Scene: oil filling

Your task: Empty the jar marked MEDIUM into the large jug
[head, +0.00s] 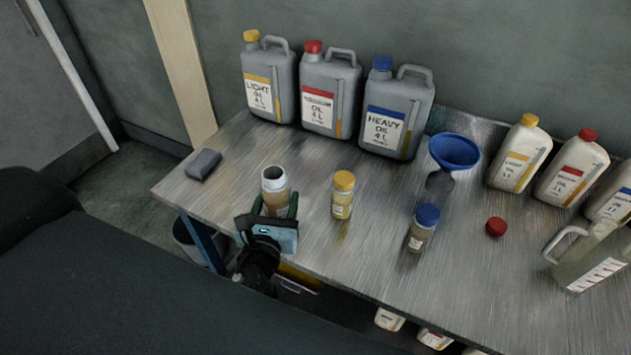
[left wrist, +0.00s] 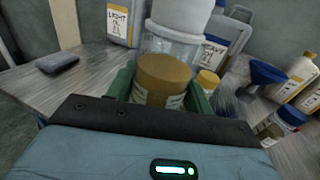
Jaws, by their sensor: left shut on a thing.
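An open jar (head: 275,188) with a wide white mouth and brown oil inside stands upright near the table's front left. My left gripper (head: 275,207) is shut on it from the front, its green fingers on either side. In the left wrist view the jar (left wrist: 170,78) fills the space between the fingers; its label is too small to read. I cannot tell whether its base touches the table. The large jug (head: 590,262), clear with a handle and a white scale, stands at the table's right. A loose red cap (head: 496,227) lies left of the jug. My right gripper is not in view.
A yellow-capped jar (head: 343,196) and a blue-capped jar (head: 423,228) stand between the held jar and the jug. A blue funnel (head: 455,152) stands behind them. Grey canisters (head: 330,92) and white bottles (head: 520,155) line the back. A dark block (head: 204,164) lies at left.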

